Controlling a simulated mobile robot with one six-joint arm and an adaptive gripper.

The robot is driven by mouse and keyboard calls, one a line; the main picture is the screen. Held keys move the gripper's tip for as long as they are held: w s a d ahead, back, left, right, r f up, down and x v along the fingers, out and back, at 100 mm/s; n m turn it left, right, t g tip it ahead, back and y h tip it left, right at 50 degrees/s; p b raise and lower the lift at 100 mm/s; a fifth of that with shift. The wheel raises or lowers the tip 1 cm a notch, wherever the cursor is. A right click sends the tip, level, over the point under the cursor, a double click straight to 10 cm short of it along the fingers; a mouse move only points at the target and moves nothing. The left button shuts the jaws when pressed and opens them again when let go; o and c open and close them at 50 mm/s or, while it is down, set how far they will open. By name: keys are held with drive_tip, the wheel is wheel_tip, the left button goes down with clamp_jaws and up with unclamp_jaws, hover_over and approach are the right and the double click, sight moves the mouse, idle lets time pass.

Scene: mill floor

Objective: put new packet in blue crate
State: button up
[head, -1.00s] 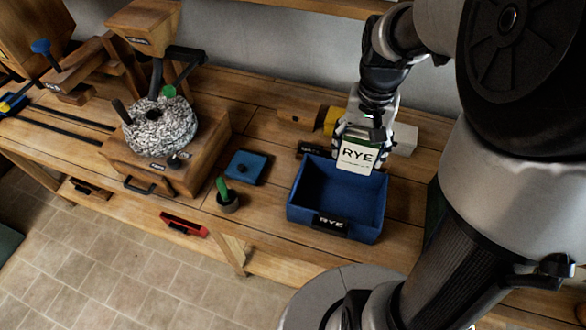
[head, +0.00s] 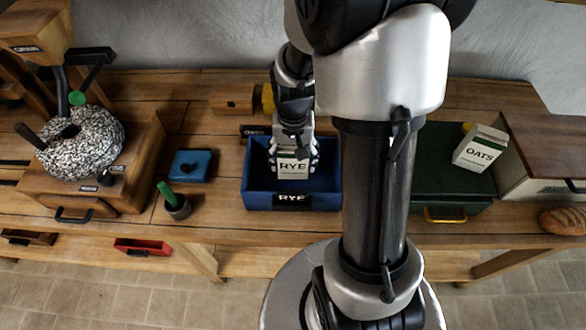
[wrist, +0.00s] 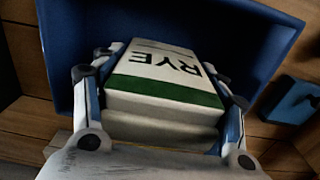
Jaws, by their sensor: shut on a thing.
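A white packet with a green band, marked RYE (head: 292,168), is held in my gripper (head: 292,172). The packet also shows in the wrist view (wrist: 165,78), between the two fingers. The blue crate (head: 322,200), with a dark RYE label on its front, stands on the workbench. The packet and fingertips are at the crate's opening, within its walls in the head view. In the wrist view the crate's wall (wrist: 60,35) rises around the packet. Whether the packet touches the crate floor is hidden.
A stone mill (head: 80,143) stands at the left. A blue lidded box (head: 190,165) and a dark pot with a green handle (head: 175,203) lie left of the crate. At right are a dark green box (head: 450,170), an OATS packet (head: 481,150) and a loaf (head: 563,221).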

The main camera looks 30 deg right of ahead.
sight(293, 168)
drive_tip(key=shift+f+b, duration=0.7)
drive_tip(key=shift+f, duration=1.3)
drive_tip(key=shift+f, duration=0.2)
drive_tip(key=o, duration=1.4)
drive_tip(key=shift+c, duration=0.2)
wheel_tip(293, 168, up, 13)
drive_tip(key=p, duration=0.4)
drive_tip(key=shift+a+f, duration=0.1)
drive_tip(key=shift+f, duration=0.1)
drive_tip(key=s+a+r+n+t, duration=0.2)
drive_tip(key=s+a+r+n, duration=0.1)
drive_tip(key=s+a+r, duration=0.2)
drive_tip(key=s+a+r+n+t, duration=0.2)
drive_tip(key=s+a+r, duration=0.3)
drive_tip(key=s+r, duration=0.3)
drive_tip(key=shift+s+a+r+n+t, duration=0.25)
drive_tip(key=shift+s+r+n+t, duration=0.05)
drive_tip(key=shift+r+n, duration=0.55)
